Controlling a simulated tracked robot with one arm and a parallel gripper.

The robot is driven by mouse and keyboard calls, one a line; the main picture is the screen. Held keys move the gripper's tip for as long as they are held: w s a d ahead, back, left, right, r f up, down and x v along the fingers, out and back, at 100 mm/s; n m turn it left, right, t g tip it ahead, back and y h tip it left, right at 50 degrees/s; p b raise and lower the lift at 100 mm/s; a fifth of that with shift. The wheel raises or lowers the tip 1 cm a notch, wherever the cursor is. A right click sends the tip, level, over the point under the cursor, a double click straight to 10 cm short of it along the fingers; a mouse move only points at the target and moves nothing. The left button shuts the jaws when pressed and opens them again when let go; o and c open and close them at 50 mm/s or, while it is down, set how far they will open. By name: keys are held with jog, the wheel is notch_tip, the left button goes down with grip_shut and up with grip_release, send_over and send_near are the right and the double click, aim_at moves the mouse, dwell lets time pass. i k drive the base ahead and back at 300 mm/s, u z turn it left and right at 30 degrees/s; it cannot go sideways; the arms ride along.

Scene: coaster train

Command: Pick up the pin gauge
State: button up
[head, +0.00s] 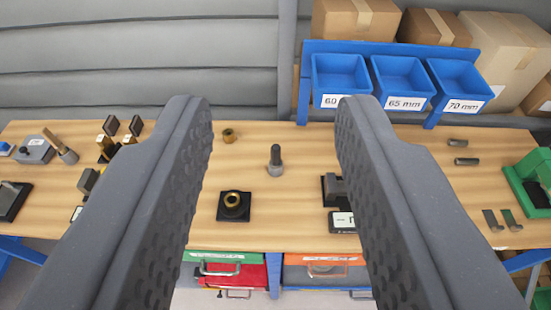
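A small upright dark pin with a wider grey collar at its foot (275,161) stands on the wooden workbench (290,215); it looks like the pin gauge, but I cannot be sure. It appears in the gap between the fingers of my gripper (272,112), farther off and below the fingertips in the picture. My gripper is open, with nothing between its fingers touching them. The fingers hide parts of the bench on both sides.
A dark fixture with a display (342,222) is partly hidden at right. Two grey cylinders (467,161) lie farther right. Blue labelled bins (340,76) stand behind.

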aim_at(276, 163)
jog(key=z, duration=2.7)
jog(key=k, duration=0.45)
jog(key=u, duration=2.65)
jog(key=i, duration=0.85)
jog(key=u, duration=0.05)
